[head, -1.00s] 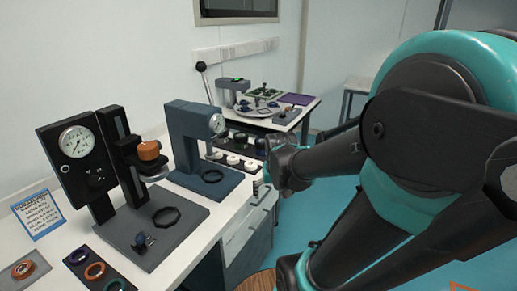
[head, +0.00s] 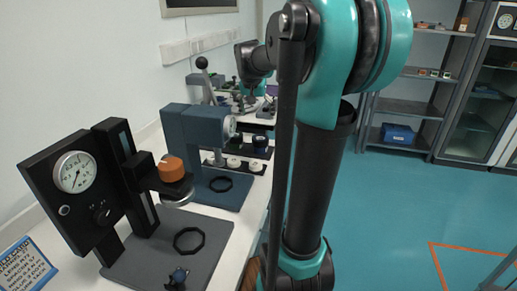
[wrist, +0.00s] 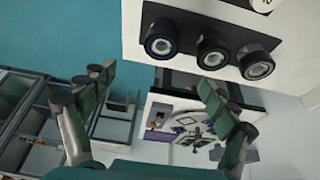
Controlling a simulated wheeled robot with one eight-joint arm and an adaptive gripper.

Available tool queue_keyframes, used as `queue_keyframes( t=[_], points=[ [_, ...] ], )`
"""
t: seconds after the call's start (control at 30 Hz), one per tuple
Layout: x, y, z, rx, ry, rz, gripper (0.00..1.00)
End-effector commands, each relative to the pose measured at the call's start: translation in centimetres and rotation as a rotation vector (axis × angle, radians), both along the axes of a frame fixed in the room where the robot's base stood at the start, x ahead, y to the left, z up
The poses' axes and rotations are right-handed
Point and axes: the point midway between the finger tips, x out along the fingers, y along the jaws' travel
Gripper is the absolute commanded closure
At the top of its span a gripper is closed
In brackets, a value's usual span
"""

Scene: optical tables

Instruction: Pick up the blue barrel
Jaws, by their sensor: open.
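In the wrist view, a dark barrel with a blue ring (wrist: 161,38) sits in a row along the edge of a white tabletop, at the top of the picture. A barrel with a green ring (wrist: 212,48) and one with a pale ring (wrist: 256,61) stand beside it. My gripper (wrist: 155,85) is open and empty, its two fingers spread below the row in the picture, apart from the barrels. In the head view, my arm covers much of the middle, and I cannot clearly make out the gripper or the blue barrel.
A blue-grey press (head: 185,125) and a black gauge stand with an orange knob (head: 171,168) stand on the near bench. A farther table (wrist: 190,130) holds small parts. Shelves (head: 408,105) stand at the back right. The blue-green floor on the right is largely clear.

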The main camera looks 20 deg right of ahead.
Motion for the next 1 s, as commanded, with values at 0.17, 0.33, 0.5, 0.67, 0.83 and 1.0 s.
queue_keyframes(
  t=[0.17, 0.33, 0.5, 0.67, 0.83, 1.0],
  points=[
    [1.2, -0.8, -3.4, 0.000, 0.000, 0.000, 0.13],
    [2.2, -1.5, -6.5, -0.001, -0.001, 0.000, 0.13],
    [2.9, -2.0, -8.6, 0.000, 0.000, 0.000, 0.13],
    [3.2, -2.1, -9.4, 0.000, 0.000, 0.001, 0.13],
    [4.0, -2.4, -11.2, 0.000, 0.000, 0.001, 0.13],
    [4.7, -2.8, -13.3, 0.000, 0.000, 0.001, 0.13]
  ],
)
